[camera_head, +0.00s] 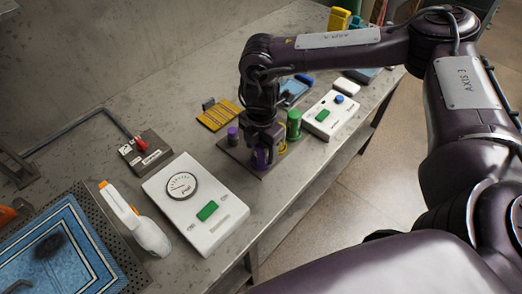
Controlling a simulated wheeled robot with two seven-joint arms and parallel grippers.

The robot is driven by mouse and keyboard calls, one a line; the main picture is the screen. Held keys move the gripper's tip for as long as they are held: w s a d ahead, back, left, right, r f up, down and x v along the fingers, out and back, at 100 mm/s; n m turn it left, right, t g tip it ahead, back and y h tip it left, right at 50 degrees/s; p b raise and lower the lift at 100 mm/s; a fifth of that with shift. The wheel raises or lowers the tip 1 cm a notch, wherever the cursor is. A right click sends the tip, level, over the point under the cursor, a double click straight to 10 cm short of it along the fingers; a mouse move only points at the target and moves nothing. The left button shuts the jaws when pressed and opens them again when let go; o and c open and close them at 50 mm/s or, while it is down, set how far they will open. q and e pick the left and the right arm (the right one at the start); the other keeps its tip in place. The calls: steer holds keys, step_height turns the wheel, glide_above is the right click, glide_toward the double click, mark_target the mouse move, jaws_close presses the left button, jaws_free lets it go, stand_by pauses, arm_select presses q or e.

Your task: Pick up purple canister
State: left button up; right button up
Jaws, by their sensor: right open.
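A purple canister (260,158) stands on a dark square plate (236,156) on the workbench, partly hidden by my right gripper. My right gripper (263,151) points down over it, its open fingers close around its upper part. I cannot tell whether they touch it. A smaller purple piece (233,136) stands at the plate's left side. A green canister (293,124) stands just right of the gripper, and a yellow piece (282,147) shows partly behind the fingers. My left gripper is not seen.
A white box with a dial and green button (196,204) lies left of the plate, beside a white-and-orange spray bottle (137,219). Another white box (331,114) is at the right. A blue rug (58,250) lies at lower left. The bench's front edge runs close by.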

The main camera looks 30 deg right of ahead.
steer(key=c, duration=1.1)
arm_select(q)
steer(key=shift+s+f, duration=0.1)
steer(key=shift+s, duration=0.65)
arm_select(e)
steer(key=shift+r, duration=0.15)
steer(key=shift+w+r, duration=0.1)
steer(key=shift+r, duration=0.55)
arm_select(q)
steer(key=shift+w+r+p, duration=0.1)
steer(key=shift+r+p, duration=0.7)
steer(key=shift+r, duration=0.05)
arm_select(e)
step_height(320, 180, up, 18)
steer(key=shift+r, duration=0.25)
steer(key=o, duration=0.3)
steer(key=shift+c, duration=1)
